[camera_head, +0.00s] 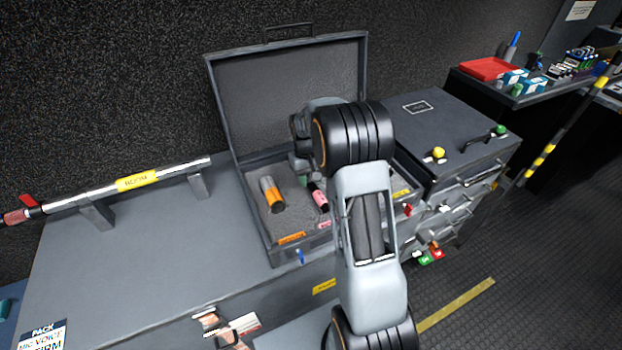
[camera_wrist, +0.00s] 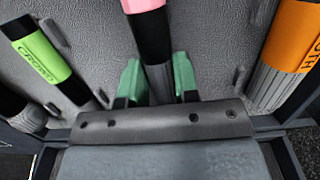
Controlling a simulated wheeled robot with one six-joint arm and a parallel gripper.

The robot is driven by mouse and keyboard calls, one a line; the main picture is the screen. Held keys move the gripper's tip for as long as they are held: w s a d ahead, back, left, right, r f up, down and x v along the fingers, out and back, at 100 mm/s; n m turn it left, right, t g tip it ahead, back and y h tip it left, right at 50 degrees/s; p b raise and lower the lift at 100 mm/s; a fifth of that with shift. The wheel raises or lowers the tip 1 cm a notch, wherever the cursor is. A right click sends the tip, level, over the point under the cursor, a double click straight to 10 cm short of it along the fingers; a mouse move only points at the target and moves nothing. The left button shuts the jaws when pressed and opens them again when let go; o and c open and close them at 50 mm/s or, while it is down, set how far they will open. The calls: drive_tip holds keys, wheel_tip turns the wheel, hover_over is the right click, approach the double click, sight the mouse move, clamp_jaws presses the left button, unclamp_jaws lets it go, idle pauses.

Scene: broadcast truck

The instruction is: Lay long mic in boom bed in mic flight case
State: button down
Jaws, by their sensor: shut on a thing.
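The open mic flight case (camera_head: 285,85) stands on the counter with grey foam inside. A mic with a pink band (camera_head: 318,196) is in the case. The wrist view shows its black body (camera_wrist: 151,35) running down between my green fingers. My gripper (camera_wrist: 158,82) is shut on this mic near its grey end. I cannot tell whether it rests on the foam or hangs just above it. My arm hides part of the case in the head view. An orange-banded mic (camera_head: 271,194) lies to the left. A green-banded mic (camera_wrist: 42,58) shows in the wrist view.
A pole labelled BOOM (camera_head: 136,181) rests on two supports at the left. A drawer unit (camera_head: 430,135) with coloured knobs stands right of the case. The raised lid stands behind. The counter left of the case is mostly clear.

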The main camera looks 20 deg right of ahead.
drive_tip(key=shift+f, duration=0.35)
drive_tip(key=shift+f, duration=0.15)
drive_tip(key=c, duration=0.9)
unclamp_jaws()
drive_tip(key=shift+o, duration=0.2)
wheel_tip(320, 180, up, 11)
drive_tip(key=w, duration=0.1)
drive_tip(key=s+a+r+t, duration=0.1)
drive_tip(key=s+a+r, duration=0.3)
drive_tip(key=s+r, duration=0.1)
drive_tip(key=s+a+f+t, duration=0.1)
drive_tip(key=s+a+t, duration=0.1)
drive_tip(key=s, duration=0.6)
drive_tip(key=s+a+f+t, duration=0.1)
drive_tip(key=s+a, duration=0.2)
drive_tip(key=s, duration=0.5)
drive_tip(key=shift+s+a+f+t, duration=0.15)
drive_tip(key=shift+s+a+t, duration=0.2)
drive_tip(key=shift+a+t, duration=0.05)
drive_tip(key=shift+p, duration=0.3)
